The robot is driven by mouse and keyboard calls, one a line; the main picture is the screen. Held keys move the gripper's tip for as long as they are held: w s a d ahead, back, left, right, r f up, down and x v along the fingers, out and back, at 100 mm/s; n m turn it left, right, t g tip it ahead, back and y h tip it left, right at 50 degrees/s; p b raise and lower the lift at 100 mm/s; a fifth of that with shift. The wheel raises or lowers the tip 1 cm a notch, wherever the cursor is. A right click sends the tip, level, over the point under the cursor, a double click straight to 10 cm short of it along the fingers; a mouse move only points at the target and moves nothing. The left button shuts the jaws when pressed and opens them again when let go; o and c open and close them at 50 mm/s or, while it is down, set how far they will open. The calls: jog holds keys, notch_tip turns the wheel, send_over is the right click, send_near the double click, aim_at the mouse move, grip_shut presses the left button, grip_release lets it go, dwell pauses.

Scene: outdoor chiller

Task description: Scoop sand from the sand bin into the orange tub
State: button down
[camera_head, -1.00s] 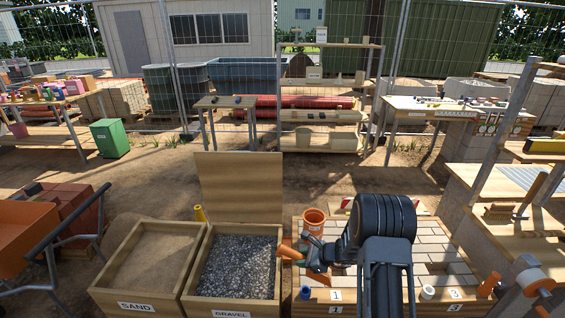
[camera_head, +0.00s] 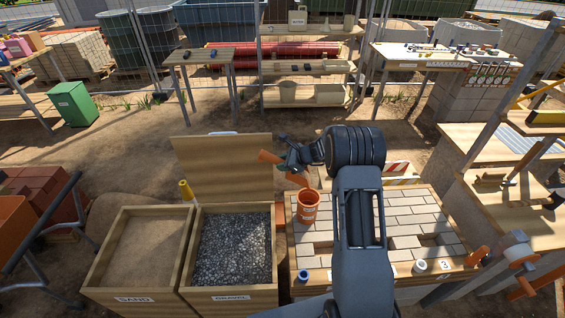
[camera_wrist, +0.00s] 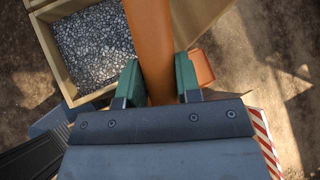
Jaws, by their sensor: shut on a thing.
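The sand bin (camera_head: 148,208), a wooden box labelled SAND with tan sand, stands at lower left in the head view. The orange tub (camera_head: 307,208) stands upright on the paved table, right of the gravel bin. My gripper (camera_head: 285,163) is beyond and above the tub. It is shut on an orange tool (camera_head: 268,157), apparently the scoop. In the wrist view, the green fingers of my gripper (camera_wrist: 158,82) clasp the tool's orange shaft (camera_wrist: 152,45). The tool's far end is out of that view. I cannot tell whether it holds sand.
The gravel bin (camera_head: 183,279) adjoins the sand bin, with a raised wooden lid (camera_head: 222,165) behind it. A wheelbarrow (camera_head: 14,225) is at left.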

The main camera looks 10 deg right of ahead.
jog(key=d+f+y+b, duration=0.1)
jog(key=b, duration=0.1)
jog(key=s+d+f+t+y+b, duration=0.1)
jog(key=b, duration=0.2)
jog(key=shift+d+f+m+t+y, duration=0.15)
jog(key=shift+d+m+t+y, duration=0.15)
jog(key=d+y+b, duration=0.1)
jog(key=b, duration=0.1)
jog(key=s+d+t+y+b, duration=0.1)
jog(key=d, duration=0.1)
jog(key=shift+s+d+r+b, duration=0.1)
jog(key=shift+s+r+b, duration=0.1)
jog(key=shift+b, duration=0.15)
jog(key=shift+s+d+r+m+t+y+b, duration=0.25)
jog(key=shift+d+t+y+b, duration=0.15)
jog(key=shift+d+y, duration=0.2)
jog(key=shift+s+d+r+m+t+y+b, duration=0.3)
jog(key=shift+d+y+b, duration=0.2)
jog(key=shift+d+y, duration=0.1)
